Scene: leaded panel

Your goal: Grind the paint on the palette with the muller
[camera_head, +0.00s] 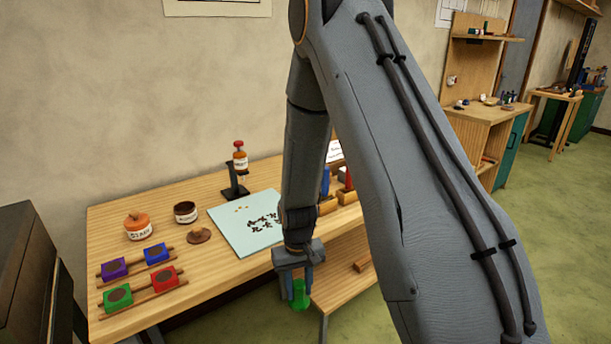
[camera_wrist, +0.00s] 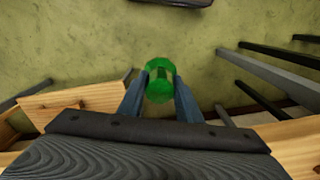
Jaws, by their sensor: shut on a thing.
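My gripper (camera_head: 298,286) is shut on a green, glassy piece (camera_head: 300,298) that looks like the muller. It hangs below the fingers, out past the front edge of the worktable and apart from the palette. In the wrist view the green piece (camera_wrist: 159,90) sits between the two blue-grey fingertips, with floor beyond it. The palette (camera_head: 232,230) is a pale blue slab lying flat on the table, left of my arm. Dark paint specks (camera_head: 263,222) are scattered on its right part, with a few small tan bits near its back edge.
Left of the palette on the wooden table (camera_head: 200,276) are an orange-lidded jar (camera_head: 137,226), a dark open pot (camera_head: 186,212), a brown lid (camera_head: 199,236) and racked colour blocks (camera_head: 164,279). A black stand (camera_head: 235,182) is behind the palette. My arm hides the table's right part.

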